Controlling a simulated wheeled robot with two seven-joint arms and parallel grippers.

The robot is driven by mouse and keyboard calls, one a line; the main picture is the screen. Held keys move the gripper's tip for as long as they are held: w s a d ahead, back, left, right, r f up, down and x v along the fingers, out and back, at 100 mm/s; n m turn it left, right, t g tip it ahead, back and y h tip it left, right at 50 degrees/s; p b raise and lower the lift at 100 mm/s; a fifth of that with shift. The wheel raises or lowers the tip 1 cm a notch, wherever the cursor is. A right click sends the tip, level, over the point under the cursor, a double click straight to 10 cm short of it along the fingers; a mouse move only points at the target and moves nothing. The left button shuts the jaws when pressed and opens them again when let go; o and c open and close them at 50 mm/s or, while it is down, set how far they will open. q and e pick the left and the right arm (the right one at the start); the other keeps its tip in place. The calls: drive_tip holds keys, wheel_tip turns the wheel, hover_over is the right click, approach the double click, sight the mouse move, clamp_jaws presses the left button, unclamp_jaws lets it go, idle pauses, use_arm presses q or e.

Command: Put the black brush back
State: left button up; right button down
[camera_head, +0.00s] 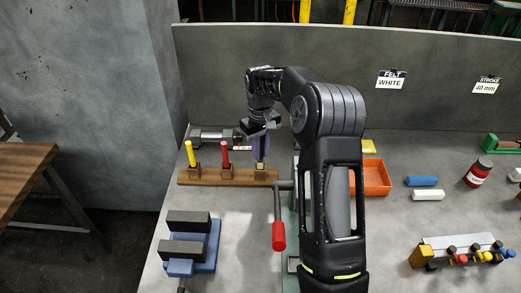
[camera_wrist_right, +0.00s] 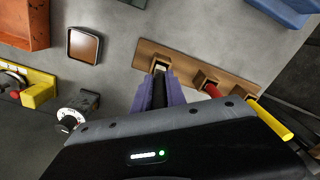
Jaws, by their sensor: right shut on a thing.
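My right gripper (camera_head: 260,148) points down over the right end of the wooden rack (camera_head: 222,182), its purple fingers shut on the black brush. The black brush (camera_wrist_right: 158,92) shows between the fingers in the right wrist view, its pale lower end (camera_wrist_right: 160,67) at the rack's end slot. I cannot tell how deep it sits in the slot. A yellow brush (camera_head: 190,153) and a red brush (camera_head: 225,153) stand upright in the other slots. The rack also shows in the wrist view (camera_wrist_right: 235,85). My left gripper is not in view.
A red-handled lever (camera_head: 278,235) stands close in front of the rack's right end. An orange tray (camera_head: 376,178) lies right of my arm. A blue block stand (camera_head: 190,250) is at front left. A grey panel (camera_head: 330,75) closes off the back.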

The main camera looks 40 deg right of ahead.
drive_tip(key=shift+f+b, duration=1.25)
drive_tip(key=shift+f, duration=0.65)
idle(1.0)
drive_tip(key=c, duration=1.3)
unclamp_jaws()
wheel_tip(320, 180, up, 6)
drive_tip(key=p, duration=0.4)
drive_tip(key=shift+f, duration=0.1)
drive_tip(key=shift+r+b, duration=0.3)
drive_tip(key=shift+r, duration=0.7)
